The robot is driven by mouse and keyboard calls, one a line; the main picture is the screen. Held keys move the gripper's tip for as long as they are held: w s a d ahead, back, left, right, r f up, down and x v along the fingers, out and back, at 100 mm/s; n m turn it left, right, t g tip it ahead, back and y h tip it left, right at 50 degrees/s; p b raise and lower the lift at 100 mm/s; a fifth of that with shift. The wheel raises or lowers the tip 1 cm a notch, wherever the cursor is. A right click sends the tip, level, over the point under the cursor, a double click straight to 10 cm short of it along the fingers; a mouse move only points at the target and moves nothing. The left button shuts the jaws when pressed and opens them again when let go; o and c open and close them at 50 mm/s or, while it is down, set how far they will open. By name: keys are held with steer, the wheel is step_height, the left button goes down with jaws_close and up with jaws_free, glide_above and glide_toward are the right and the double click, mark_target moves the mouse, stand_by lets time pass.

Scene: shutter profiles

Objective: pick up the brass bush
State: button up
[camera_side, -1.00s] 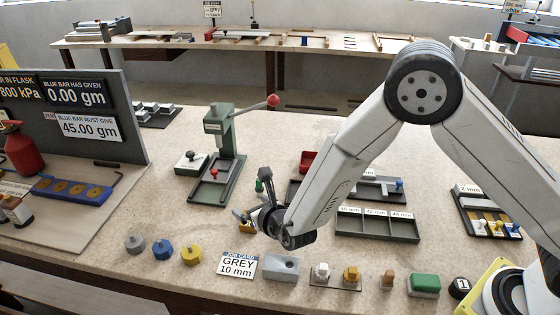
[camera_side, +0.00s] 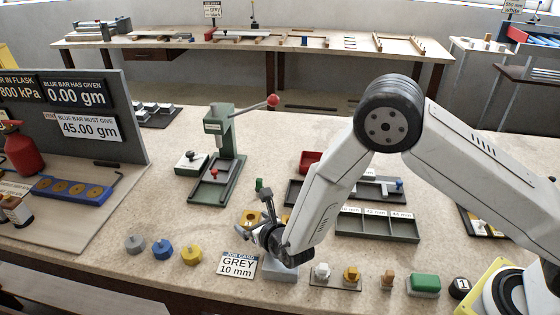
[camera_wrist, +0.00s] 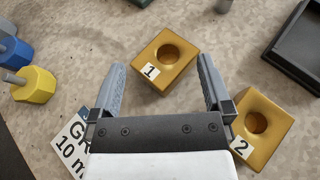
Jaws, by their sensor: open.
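Two brass-coloured square blocks with round holes lie in the wrist view: block 1 (camera_wrist: 172,55) and block 2 (camera_wrist: 255,122). In the side view, block 1 (camera_side: 250,218) shows just left of my gripper; block 2 is mostly hidden behind it. A small brass-coloured piece (camera_side: 351,273) sits on a dark base at the front. I cannot tell for sure which of these is the brass bush. My gripper (camera_wrist: 162,66) is open and empty. Block 1 lies between and beyond its fingertips; block 2 is outside the right finger.
The grey block (camera_side: 278,272) is partly hidden below my gripper. The green press (camera_side: 218,155) stands behind; dark trays (camera_side: 376,226) lie right.

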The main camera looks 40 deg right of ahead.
mark_target(249, 220)
steer(key=shift+x, duration=1.5)
steer(key=shift+c, duration=0.2)
steer(key=c, duration=1)
steer(key=shift+r, duration=0.2)
steer(key=shift+r, duration=0.95)
steer(key=s+d+r, duration=0.1)
steer(key=s+r, duration=0.2)
steer(key=s, duration=0.1)
steer(key=s+d+r, duration=0.1)
steer(key=s+r, duration=0.3)
steer(key=s, duration=0.1)
steer(key=s+d+r, duration=0.2)
steer(key=s+r, duration=0.1)
steer(key=s, duration=0.1)
steer(key=shift+s+r, duration=0.2)
steer(key=shift+r, duration=0.15)
steer(key=shift+d+r, duration=0.1)
